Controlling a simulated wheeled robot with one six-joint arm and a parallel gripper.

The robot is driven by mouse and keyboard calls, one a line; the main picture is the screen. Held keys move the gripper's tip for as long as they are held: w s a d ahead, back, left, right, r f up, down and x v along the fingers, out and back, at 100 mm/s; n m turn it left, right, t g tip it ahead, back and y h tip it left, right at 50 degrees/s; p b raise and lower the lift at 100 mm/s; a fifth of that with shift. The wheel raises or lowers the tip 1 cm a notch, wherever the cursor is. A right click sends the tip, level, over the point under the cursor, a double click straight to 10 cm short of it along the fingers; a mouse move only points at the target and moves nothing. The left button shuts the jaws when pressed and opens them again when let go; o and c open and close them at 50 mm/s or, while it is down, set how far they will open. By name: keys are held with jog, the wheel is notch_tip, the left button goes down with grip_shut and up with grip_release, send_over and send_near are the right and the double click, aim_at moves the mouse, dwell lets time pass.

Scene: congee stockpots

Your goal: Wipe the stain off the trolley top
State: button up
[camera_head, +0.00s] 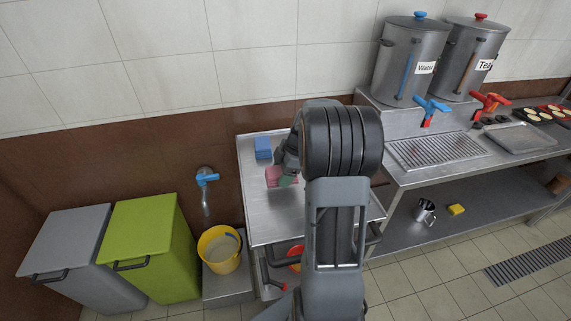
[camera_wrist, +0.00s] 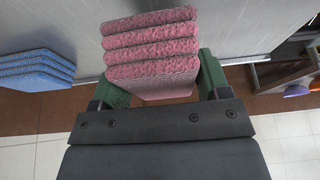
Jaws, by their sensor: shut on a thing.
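The steel trolley top (camera_head: 268,228) lies in front of the brown wall band, partly hidden by my arm. My gripper (camera_head: 285,180) is low over its left-middle part. Its green fingers are shut on a folded pink cloth (camera_head: 272,175), which shows as a layered pink block (camera_wrist: 152,45) between the fingers in the wrist view. I cannot tell whether the cloth touches the top. I make out no stain on the visible part of the top; the cloth and my arm may cover it.
A folded blue cloth (camera_head: 263,148) lies at the trolley's back left, left of the gripper in the wrist view (camera_wrist: 36,70). A yellow bucket (camera_head: 219,250), green bin (camera_head: 150,250) and grey bin (camera_head: 68,255) stand left. A steel counter (camera_head: 420,178) with urns stands right.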

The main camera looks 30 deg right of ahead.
jog(key=shift+r+p, duration=1.05)
jog(key=shift+r, duration=1.25)
